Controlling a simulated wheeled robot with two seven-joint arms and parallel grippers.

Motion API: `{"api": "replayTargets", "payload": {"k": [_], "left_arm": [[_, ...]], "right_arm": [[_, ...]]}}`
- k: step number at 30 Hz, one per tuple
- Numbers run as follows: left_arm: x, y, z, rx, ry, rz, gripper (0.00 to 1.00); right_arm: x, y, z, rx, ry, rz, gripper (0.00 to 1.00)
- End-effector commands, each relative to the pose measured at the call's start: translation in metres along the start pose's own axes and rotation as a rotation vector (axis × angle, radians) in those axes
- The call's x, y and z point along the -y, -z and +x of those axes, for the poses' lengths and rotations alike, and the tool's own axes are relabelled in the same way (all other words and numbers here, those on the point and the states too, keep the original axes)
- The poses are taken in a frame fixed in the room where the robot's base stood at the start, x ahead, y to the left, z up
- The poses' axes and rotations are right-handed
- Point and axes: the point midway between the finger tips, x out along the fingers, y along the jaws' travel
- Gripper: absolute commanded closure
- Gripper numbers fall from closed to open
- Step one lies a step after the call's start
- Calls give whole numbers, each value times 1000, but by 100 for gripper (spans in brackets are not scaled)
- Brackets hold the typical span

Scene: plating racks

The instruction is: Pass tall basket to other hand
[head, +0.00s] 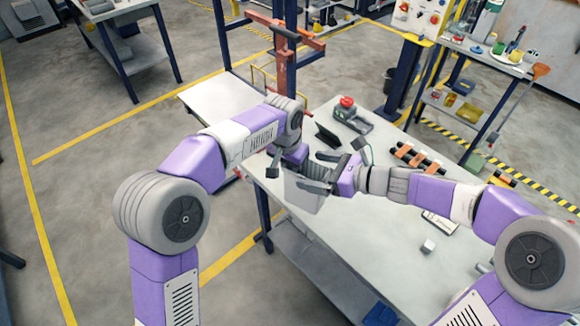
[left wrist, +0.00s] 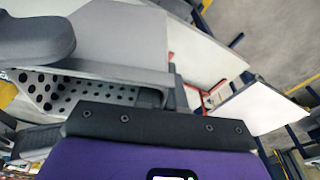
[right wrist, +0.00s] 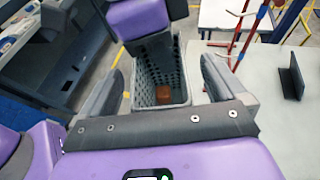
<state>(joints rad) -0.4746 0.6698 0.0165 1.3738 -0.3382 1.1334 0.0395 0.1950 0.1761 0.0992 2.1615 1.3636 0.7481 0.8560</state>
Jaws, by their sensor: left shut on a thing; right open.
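The tall grey basket (head: 305,200) hangs at the near left edge of the worktable in the head view. In the left wrist view its perforated wall (left wrist: 85,92) shows close up. My left gripper (head: 280,163) is shut on it, though the grip itself is partly hidden. My right gripper (head: 320,172) is open, with its fingers close to the basket. In the right wrist view the basket (right wrist: 144,88) stands between the two spread fingers, and a brown round thing (right wrist: 163,94) shows inside it. Whether either right finger touches the basket I cannot tell.
The worktable (head: 385,235) carries a device with a red button (head: 347,103), a dark angled stand (head: 327,135), a rack with orange-brown bands (head: 415,157) and a small white block (head: 428,246). A lower white table (head: 222,98) is behind. The table's middle has bare room.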

Motion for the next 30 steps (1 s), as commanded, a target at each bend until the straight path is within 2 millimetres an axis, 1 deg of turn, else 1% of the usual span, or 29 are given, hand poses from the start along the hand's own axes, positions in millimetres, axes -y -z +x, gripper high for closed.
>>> {"api": "replayTargets", "payload": {"k": [1, 3, 9, 12, 16, 18, 20, 22, 23, 26, 27, 29, 30], "left_arm": [[0, 1, -2, -4, -1, 0, 100], [0, 1, -2, -4, -1, 0, 100], [0, 1, -2, -4, -1, 0, 100], [0, 1, -2, -4, -1, 0, 100], [0, 1, -2, -4, -1, 0, 100], [0, 1, -2, -4, -1, 0, 100], [0, 1, -2, -4, -1, 0, 100], [0, 1, -2, -4, -1, 0, 100], [0, 1, -2, -4, -1, 0, 100], [0, 1, -2, -4, -1, 0, 100], [0, 1, -2, -4, -1, 0, 100], [0, 1, -2, -4, -1, 0, 100], [0, 1, -2, -4, -1, 0, 100]], "right_arm": [[2, -1, -12, 1, 6, -3, 3], [2, -1, -27, 1, 6, -2, 3], [1, -1, -64, 1, 4, -1, 3], [1, -1, -76, 1, 3, -2, 3], [0, -1, -85, 0, -2, -5, 3], [-4, -1, -83, -5, -18, -29, 3], [-12, -2, -77, -15, -48, -79, 3], [-26, -3, -65, -31, -104, -177, 3], [-34, -3, -59, -38, -135, -232, 3], [-66, -2, -35, -62, -263, -458, 3], [-80, 2, -26, -69, -320, -555, 3], [-99, 13, -12, -80, -405, -683, 3], [-109, 25, -4, -91, -453, -746, 3]]}}
